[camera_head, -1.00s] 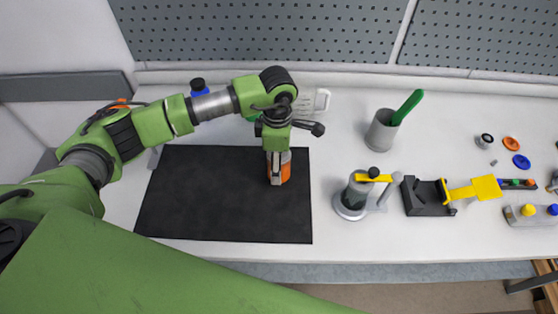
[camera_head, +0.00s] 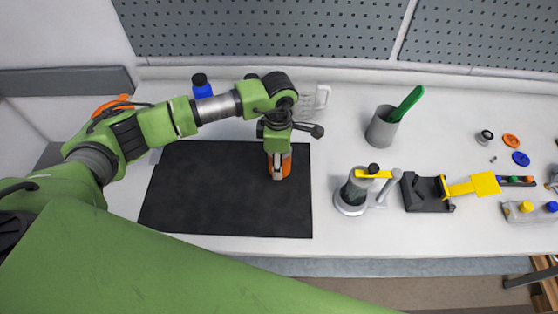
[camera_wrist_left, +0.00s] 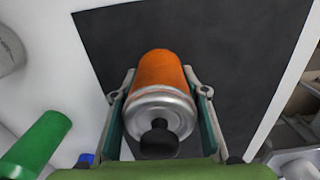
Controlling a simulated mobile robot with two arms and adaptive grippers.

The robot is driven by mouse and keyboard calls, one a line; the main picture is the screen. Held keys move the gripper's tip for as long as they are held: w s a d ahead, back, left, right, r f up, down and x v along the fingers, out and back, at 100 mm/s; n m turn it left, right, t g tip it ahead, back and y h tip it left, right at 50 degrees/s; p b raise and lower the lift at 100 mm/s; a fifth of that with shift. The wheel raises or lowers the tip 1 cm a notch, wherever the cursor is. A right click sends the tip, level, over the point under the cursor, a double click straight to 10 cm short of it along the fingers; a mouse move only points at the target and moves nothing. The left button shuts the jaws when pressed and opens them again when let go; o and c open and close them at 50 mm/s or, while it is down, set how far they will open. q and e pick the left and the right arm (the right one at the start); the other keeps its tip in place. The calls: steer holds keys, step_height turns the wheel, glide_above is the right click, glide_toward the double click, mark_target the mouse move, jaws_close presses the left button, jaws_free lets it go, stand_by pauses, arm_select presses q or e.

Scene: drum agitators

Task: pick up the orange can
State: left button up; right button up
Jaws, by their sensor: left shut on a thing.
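The orange can (camera_head: 286,165) stands near the right edge of the black mat (camera_head: 225,215). My left gripper (camera_head: 278,168) reaches down over it, one finger on each side. In the left wrist view the can (camera_wrist_left: 162,70) shows its orange body and silver end between the two fingers of the gripper (camera_wrist_left: 160,105), which is shut on it. I cannot tell whether the can touches the mat. The right gripper is not in view.
A grey cup (camera_head: 381,128) with a green tool stands to the right. A grey cylinder device with a yellow lever (camera_head: 353,193) and a black fixture (camera_head: 421,193) stand right of the mat. A blue bottle (camera_head: 201,88) is behind my arm. The mat's left part is clear.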

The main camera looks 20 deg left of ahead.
arm_select(q)
steer(key=shift+w+r, duration=0.1)
steer(key=shift+r, duration=0.2)
step_height(320, 180, up, 2)
steer(key=shift+r+b, duration=0.15)
steer(key=shift+b, duration=0.4)
steer(key=s+d+r+b, duration=0.6)
steer(key=s+r, duration=0.4)
steer(key=s, duration=0.2)
steer(key=shift+d, duration=0.65)
